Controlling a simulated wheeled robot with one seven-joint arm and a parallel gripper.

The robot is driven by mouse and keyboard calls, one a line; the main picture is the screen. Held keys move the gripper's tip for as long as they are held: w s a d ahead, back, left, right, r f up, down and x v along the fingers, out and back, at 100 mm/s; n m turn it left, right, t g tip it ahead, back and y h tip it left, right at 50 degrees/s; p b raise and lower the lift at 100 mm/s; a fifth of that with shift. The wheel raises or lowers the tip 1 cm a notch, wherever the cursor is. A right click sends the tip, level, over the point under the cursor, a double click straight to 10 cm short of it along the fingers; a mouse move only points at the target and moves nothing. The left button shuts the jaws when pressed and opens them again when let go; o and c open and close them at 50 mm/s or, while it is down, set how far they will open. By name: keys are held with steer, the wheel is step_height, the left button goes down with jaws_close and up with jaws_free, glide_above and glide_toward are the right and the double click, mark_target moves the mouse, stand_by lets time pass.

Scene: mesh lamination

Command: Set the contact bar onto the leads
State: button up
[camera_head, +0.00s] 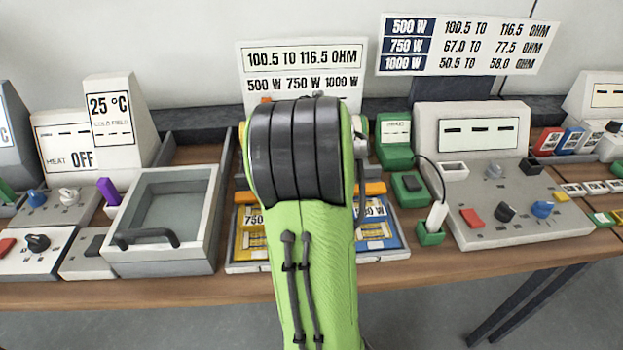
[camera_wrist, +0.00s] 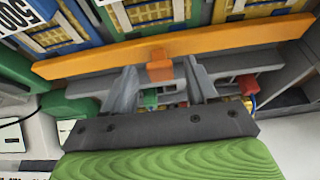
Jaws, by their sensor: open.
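The contact bar is a long orange bar (camera_wrist: 222,38) with a short orange grip tab (camera_wrist: 160,71) at its middle. In the wrist view it runs across the picture, along the near edge of several coloured panels. My gripper (camera_wrist: 159,78) is open, with one grey finger on each side of the tab; I cannot tell whether either touches it. In the head view my green arm hides the gripper and the bar's middle; an orange end (camera_head: 371,188) shows to its right. Yellow meshes (camera_wrist: 150,12) lie in the panels. I cannot make out the leads clearly.
A grey basin (camera_head: 166,215) with a dark handle stands left of my arm. Green blocks, a white probe with a black cable (camera_head: 437,215) and a meter box (camera_head: 480,130) stand right. Signs stand behind. The table's front edge is close.

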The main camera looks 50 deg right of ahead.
steer(key=p+v, duration=0.4)
steer(key=v, duration=1.1)
steer(key=shift+s+f, duration=0.1)
